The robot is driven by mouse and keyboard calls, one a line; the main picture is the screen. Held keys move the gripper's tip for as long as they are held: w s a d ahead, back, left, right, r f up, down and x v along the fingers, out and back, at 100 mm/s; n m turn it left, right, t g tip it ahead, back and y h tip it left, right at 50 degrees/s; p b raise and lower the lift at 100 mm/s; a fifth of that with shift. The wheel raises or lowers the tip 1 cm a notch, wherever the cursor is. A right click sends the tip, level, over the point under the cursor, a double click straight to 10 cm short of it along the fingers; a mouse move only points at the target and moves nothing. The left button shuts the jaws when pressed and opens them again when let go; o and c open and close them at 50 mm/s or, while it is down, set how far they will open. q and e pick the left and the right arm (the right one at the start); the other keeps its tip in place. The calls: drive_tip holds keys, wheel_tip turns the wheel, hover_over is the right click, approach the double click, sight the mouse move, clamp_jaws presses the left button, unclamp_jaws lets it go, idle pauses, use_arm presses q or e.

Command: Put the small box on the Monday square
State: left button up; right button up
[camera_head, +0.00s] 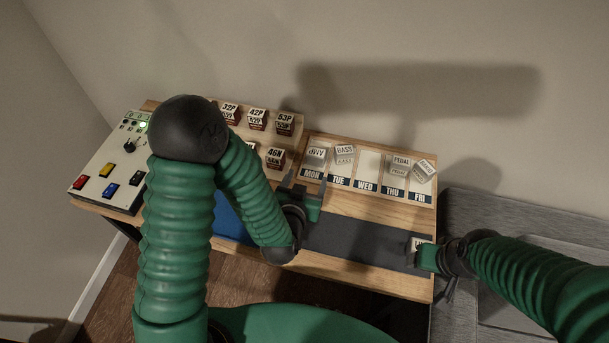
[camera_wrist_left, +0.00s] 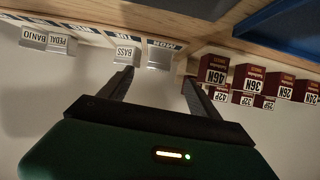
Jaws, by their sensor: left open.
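A small white-and-grey box (camera_head: 316,156) stands on the Monday square, above the MON label (camera_head: 311,174), in the head view. In the left wrist view the same box (camera_wrist_left: 160,56) shows beside the Monday label, just beyond the fingertips. My left gripper (camera_head: 304,184) is open and empty, at the near edge of the Monday square; its two fingers are apart in the left wrist view (camera_wrist_left: 157,80). My right gripper (camera_head: 424,256) is at the board's right front corner, against another small white box (camera_head: 418,243). Whether its jaws grip that box is unclear.
A BASS box (camera_head: 345,152) stands on Tuesday, and two boxes (camera_head: 402,164) (camera_head: 425,170) stand around Thursday and Friday. The Wednesday square (camera_head: 366,165) is bare. Several dark red labelled boxes (camera_head: 284,124) stand to the left. A button panel (camera_head: 110,165) is at far left.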

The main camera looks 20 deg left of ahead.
use_arm(q)
drive_tip(key=s+r+p, duration=0.1)
drive_tip(key=p, duration=0.1)
drive_tip(key=shift+r+p, duration=0.1)
drive_tip(key=shift+p, duration=0.3)
drive_tip(key=shift+s+p, duration=0.4)
drive_tip(key=shift+p, duration=0.05)
drive_tip(key=shift+w+m+g+h, duration=0.2)
drive_tip(key=shift+m+g+h, duration=0.15)
drive_tip(key=shift+g, duration=0.35)
drive_tip(key=s+a+r+g, duration=0.3)
drive_tip(key=s+g, duration=0.1)
drive_tip(key=s, duration=0.3)
drive_tip(key=s+a+r+g, duration=0.3)
drive_tip(key=s+a+g, duration=0.1)
drive_tip(key=s, duration=0.3)
drive_tip(key=shift+s+a+r+n+g, duration=0.15)
drive_tip(key=shift+a+n+g, duration=0.1)
drive_tip(key=shift+n+g, duration=0.3)
use_arm(e)
drive_tip(key=v, duration=0.2)
drive_tip(key=w+v, duration=0.1)
drive_tip(key=v, duration=0.2)
drive_tip(key=shift+w+a+r, duration=0.1)
drive_tip(key=shift+r, duration=0.05)
